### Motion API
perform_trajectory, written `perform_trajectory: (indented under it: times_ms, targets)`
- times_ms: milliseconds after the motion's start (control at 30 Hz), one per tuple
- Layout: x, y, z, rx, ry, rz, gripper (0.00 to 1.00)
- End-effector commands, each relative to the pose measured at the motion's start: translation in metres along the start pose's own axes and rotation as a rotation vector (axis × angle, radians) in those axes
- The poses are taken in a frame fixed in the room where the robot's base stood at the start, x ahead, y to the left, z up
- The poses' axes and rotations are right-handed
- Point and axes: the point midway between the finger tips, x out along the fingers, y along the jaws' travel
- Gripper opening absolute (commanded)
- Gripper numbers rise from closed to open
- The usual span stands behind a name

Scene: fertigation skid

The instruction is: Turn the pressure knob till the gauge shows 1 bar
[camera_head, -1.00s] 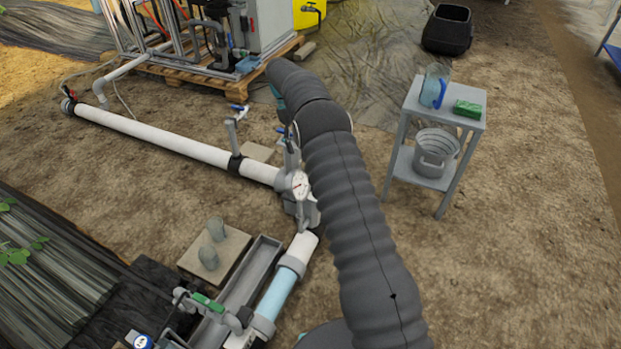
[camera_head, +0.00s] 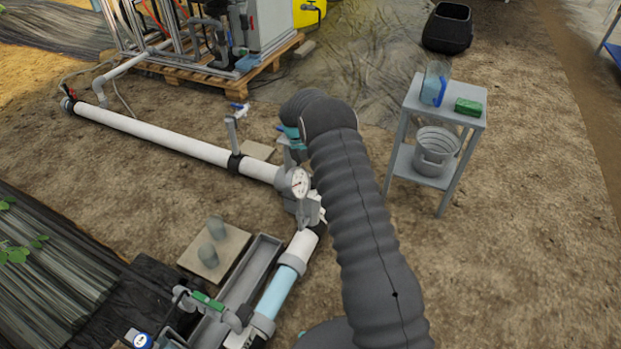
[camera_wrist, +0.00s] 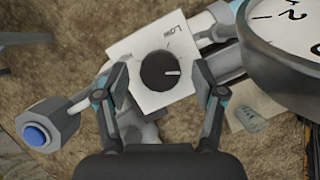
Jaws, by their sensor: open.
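The pressure knob (camera_wrist: 160,71) is a round black dial with a white pointer mark, set on a white plate (camera_wrist: 183,36) with the word "Low" on it. In the wrist view the pointer faces right. My gripper (camera_wrist: 161,82) is open, with one finger on each side of the knob; I cannot tell whether they touch it. The gauge (camera_head: 299,183) has a white face with a dark needle, too small to read in the head view. It also shows in part at the upper right of the wrist view (camera_wrist: 293,30), with no needle visible there.
A white pipe (camera_head: 150,132) runs from the skid to the valve. A grey side table (camera_head: 433,104) with a jug, a green sponge and a bucket stands at right. A grey trough (camera_head: 243,278) and a concrete slab (camera_head: 230,248) lie nearby.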

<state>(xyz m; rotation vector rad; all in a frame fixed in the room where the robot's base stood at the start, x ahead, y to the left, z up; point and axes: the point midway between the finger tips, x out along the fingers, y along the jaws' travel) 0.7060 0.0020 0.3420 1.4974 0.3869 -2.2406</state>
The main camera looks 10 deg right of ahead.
Motion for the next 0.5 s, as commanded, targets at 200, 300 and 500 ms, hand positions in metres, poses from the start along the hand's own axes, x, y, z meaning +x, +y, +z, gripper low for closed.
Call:
perform_trajectory:
  times_ms: [200,300,500]
  targets:
    - [0.0038,0.0,0.0002,0.0,-0.001,0.0,0.69]
    - [0.0037,0.0,0.0001,0.0,-0.001,0.0,0.69]
    - [0.0036,0.0,0.0001,0.0,-0.001,0.0,0.27]
